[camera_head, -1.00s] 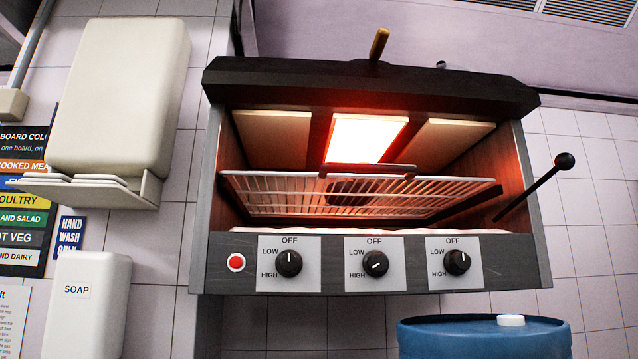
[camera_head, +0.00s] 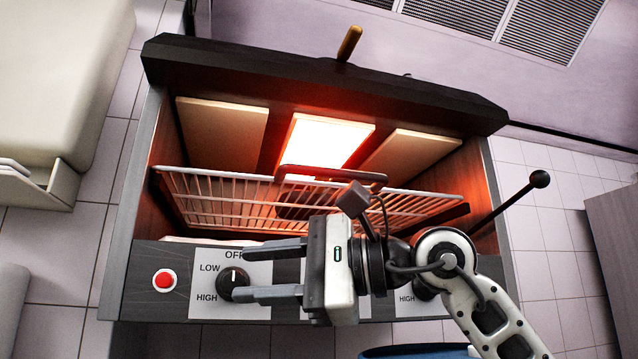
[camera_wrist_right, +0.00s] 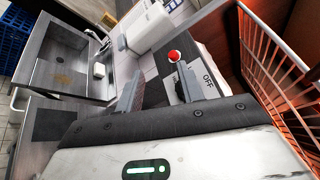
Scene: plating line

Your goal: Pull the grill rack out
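The grill rack (camera_head: 230,198) is a white wire rack inside the grill, under a glowing panel. Its dark handle (camera_head: 332,175) is at the middle of its front edge. A dark object sits on or beneath the rack behind the handle. My right gripper (camera_head: 245,269) is in front of the control panel, below the handle, its fingers pointing left. The fingers are apart with nothing seen between them, near the left knob (camera_head: 233,284). In the right wrist view the rack (camera_wrist_right: 275,70) shows at the right, apart from the fingers (camera_wrist_right: 165,92). My left gripper is out of view.
The grill (camera_head: 130,270) has a long lever with a black ball (camera_head: 540,179) on its right side and a red button (camera_head: 163,281) at the panel's left. A blue drum (camera_head: 415,352) stands below.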

